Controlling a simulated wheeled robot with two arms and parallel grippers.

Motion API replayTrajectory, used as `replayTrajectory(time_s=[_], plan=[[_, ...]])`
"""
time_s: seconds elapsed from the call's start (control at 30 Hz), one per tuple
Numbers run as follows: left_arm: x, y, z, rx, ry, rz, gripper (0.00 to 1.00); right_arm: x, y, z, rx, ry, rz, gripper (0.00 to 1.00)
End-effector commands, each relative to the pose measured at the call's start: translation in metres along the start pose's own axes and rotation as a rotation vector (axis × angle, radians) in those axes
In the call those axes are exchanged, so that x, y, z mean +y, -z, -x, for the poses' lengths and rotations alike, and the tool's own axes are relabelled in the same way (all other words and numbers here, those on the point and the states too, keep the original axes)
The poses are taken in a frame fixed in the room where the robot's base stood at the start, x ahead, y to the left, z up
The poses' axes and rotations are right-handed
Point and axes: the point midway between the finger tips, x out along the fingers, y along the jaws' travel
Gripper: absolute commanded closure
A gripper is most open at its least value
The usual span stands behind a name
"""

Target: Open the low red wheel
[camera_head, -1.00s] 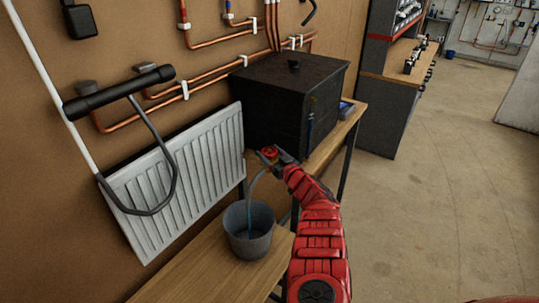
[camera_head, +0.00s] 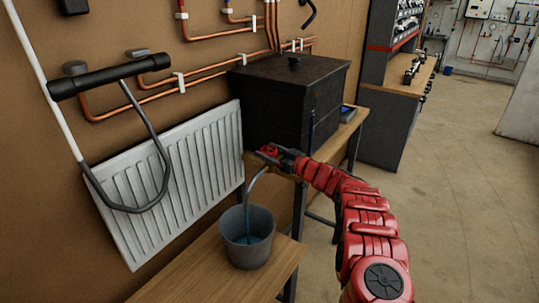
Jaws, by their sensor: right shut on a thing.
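The low red wheel (camera_head: 267,150) sits low at the front of the black tank (camera_head: 290,105), just above a thin curved spout. My right gripper (camera_head: 275,154) is at the wheel and shut on it, hiding part of it. A bluish stream runs from the spout down into a grey bucket (camera_head: 247,240), where blue water shows inside. My left gripper is not in view.
The bucket stands on a low wooden bench (camera_head: 190,270). A white radiator (camera_head: 175,180) hangs on the wall at left, with a black bar and grey hose (camera_head: 160,150) in front. Copper pipes (camera_head: 215,75) run above. The floor at right is clear.

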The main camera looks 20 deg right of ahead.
Motion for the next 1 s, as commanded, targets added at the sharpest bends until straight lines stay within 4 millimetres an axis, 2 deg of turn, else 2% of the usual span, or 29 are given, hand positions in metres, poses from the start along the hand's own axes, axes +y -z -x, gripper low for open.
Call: replayTrajectory(time_s=[0.2, 0.23, 0.37, 0.73, 1.0], plan=[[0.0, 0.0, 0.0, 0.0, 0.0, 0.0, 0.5, -0.001, -0.003, 0.0, -0.005, 0.002, -0.002, 0.82], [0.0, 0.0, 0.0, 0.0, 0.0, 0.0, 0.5, -0.001, -0.003, 0.0, -0.005, 0.002, -0.003, 0.24], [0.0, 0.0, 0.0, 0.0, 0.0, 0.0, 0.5, -0.001, -0.003, 0.0, -0.004, 0.001, -0.002, 0.01], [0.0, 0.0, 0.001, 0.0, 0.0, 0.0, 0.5, 0.001, -0.001, 0.004, -0.003, -0.003, 0.0, 0.0], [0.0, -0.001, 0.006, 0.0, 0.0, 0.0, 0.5, 0.0, 0.0, 0.028, 0.001, -0.002, -0.005, 0.0]])
